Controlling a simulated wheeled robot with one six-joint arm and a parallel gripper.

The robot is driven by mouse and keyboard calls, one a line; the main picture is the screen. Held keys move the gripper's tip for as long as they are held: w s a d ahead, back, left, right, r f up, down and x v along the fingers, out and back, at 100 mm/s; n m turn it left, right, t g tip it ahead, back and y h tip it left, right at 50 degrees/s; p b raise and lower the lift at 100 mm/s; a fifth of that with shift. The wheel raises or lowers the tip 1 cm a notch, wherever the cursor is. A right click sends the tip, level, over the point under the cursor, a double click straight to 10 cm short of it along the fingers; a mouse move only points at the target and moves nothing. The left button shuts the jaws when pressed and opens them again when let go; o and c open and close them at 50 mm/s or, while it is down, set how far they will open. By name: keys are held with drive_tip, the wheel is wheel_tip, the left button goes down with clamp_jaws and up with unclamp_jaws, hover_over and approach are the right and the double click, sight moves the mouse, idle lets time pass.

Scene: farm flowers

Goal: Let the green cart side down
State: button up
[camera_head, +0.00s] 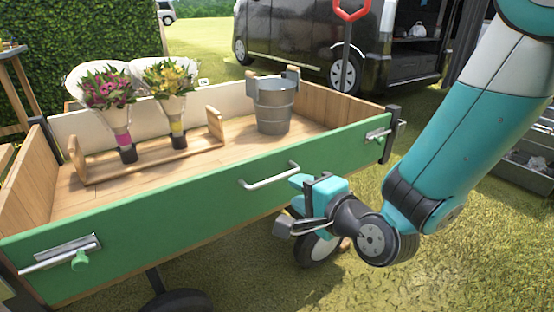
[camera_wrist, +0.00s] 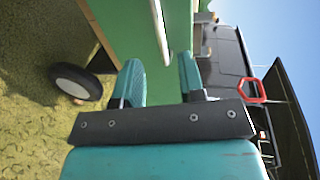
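The green cart side (camera_head: 200,218) stands upright along the near edge of the wooden cart; it also shows in the wrist view (camera_wrist: 125,25). A pale bar handle (camera_head: 270,176) is at its middle. A metal bolt latch (camera_head: 62,253) with a green knob is at its left end, and another latch (camera_head: 378,135) is at its right end. I cannot tell whether the bolts are engaged. My gripper (camera_head: 298,190) is just right of the handle. In the wrist view its fingers (camera_wrist: 160,76) are apart and empty, with the handle (camera_wrist: 160,28) beyond the gap.
In the cart stand a wooden rack (camera_head: 150,160) with two flower bouquets and a metal bucket (camera_head: 273,108). A wheel (camera_head: 316,248) is under the cart near my gripper. A black van (camera_head: 300,45) is behind. Grass (camera_head: 450,265) at front right is clear.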

sight(278, 179)
drive_tip(key=p+x, duration=0.2)
drive_tip(key=x, duration=0.6)
drive_tip(key=shift+w+a+f, duration=0.1)
drive_tip(key=shift+w+a, duration=0.1)
drive_tip(key=shift+w, duration=0.15)
clamp_jaws()
